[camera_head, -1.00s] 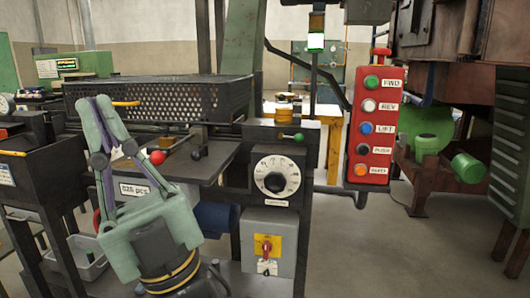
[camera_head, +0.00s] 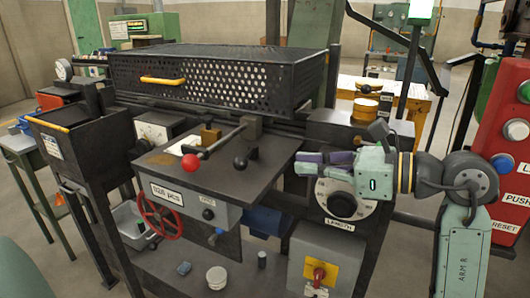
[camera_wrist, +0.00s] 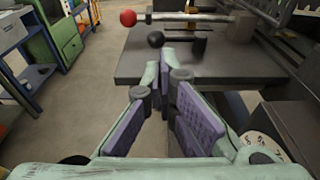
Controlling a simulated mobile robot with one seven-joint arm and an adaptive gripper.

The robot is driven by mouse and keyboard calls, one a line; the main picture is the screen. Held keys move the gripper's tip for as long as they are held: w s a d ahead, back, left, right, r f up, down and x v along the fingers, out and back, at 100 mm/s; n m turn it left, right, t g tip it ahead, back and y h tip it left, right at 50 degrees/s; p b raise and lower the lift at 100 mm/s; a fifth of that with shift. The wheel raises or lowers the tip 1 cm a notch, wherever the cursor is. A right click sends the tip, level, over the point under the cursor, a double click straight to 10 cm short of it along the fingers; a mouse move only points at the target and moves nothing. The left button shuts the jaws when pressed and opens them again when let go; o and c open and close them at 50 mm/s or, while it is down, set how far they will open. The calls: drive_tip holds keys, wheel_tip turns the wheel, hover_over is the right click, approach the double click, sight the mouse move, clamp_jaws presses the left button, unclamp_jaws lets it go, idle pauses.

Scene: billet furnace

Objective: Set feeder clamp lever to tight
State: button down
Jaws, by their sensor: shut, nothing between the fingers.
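Two levers stand on the dark feeder plate (camera_head: 215,182). One is a long steel rod with a red ball (camera_head: 190,163) at its near left end. The other is a short lever with a black ball (camera_head: 240,162), to its right. No label shows which is the clamp lever. In the wrist view, the red ball (camera_wrist: 128,18) and black ball (camera_wrist: 156,39) lie beyond the fingertips. My gripper (camera_head: 300,164) is shut and empty, pointing left at the plate's right edge, apart from both balls. It also shows in the wrist view (camera_wrist: 166,75).
A perforated black basket (camera_head: 215,75) with a yellow handle stands behind the plate. The dial (camera_head: 342,204) is just below my gripper. A red handwheel (camera_head: 160,215) and grey switch box (camera_head: 322,262) sit lower. A red button panel (camera_head: 508,150) stands right.

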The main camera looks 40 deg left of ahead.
sight(245, 164)
drive_tip(key=p+x, duration=0.1)
drive_tip(key=x, duration=0.3)
drive_tip(key=p+x, duration=0.2)
drive_tip(key=x, duration=0.2)
drive_tip(key=shift+s+a, duration=0.3)
drive_tip(key=shift+a, duration=0.05)
drive_tip(key=shift+a+f, duration=0.2)
drive_tip(key=shift+a, duration=0.3)
drive_tip(key=shift+s+a+f+b, duration=0.25)
drive_tip(key=shift+s+b, duration=0.1)
drive_tip(key=shift+b, duration=0.55)
drive_tip(key=shift+s+a+r+b, duration=0.2)
drive_tip(key=shift+s+a+b, duration=0.2)
drive_tip(key=shift+b, duration=0.25)
drive_tip(key=shift+r, duration=0.1)
drive_tip(key=shift+d, duration=0.1)
